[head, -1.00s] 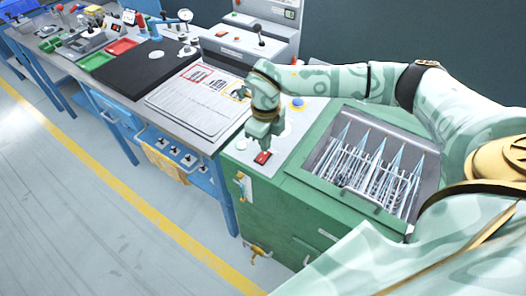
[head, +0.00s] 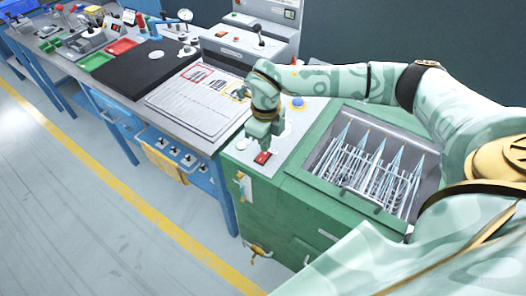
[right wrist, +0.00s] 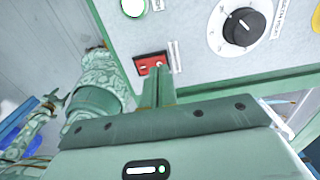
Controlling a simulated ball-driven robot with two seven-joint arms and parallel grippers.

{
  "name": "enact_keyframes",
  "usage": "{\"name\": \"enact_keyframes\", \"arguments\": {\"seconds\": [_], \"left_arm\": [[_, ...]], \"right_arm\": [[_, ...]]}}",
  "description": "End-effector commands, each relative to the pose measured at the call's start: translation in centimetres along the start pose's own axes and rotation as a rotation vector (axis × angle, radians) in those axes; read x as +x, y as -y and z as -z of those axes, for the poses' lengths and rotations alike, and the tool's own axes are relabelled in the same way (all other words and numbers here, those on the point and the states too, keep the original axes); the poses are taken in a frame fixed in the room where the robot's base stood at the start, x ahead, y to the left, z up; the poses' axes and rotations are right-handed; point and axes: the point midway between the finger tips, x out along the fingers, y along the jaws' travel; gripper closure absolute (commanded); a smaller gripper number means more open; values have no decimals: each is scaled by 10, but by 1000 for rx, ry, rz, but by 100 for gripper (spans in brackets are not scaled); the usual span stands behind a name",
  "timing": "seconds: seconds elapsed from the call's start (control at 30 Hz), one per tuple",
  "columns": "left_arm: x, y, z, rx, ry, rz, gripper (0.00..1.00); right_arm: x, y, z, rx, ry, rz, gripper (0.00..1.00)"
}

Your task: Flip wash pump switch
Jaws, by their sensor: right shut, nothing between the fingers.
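The wash pump switch, a red rocker (head: 262,158), sits on the grey control panel (head: 247,165) on top of the green washer cabinet. In the right wrist view, the red rocker (right wrist: 151,63) lies at the fingertips, in a dark frame with small labels beside it. My right gripper (head: 265,148) points down over the rocker, shut and empty. In the right wrist view, its fingertips (right wrist: 158,70) overlap the rocker's lower edge; they appear to touch it or be very close. The fingers hide part of the rocker.
A black knob (right wrist: 243,26) and a white round button (right wrist: 133,6) share the panel. A blue button (head: 298,103) is further back. An open basin (head: 330,150) with a wire rack lies to the right. A bench with papers (head: 195,105) stands left.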

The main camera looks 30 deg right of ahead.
Motion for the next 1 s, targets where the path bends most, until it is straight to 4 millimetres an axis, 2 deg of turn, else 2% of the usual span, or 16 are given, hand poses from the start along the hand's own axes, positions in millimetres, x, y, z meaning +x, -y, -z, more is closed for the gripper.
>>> {"name": "enact_keyframes", "arguments": {"seconds": [1.0], "left_arm": [[4, -1, -1, 2, 2, -1, 46]], "right_arm": [[10, 0, 0, 0, 0, 0, 100]]}}
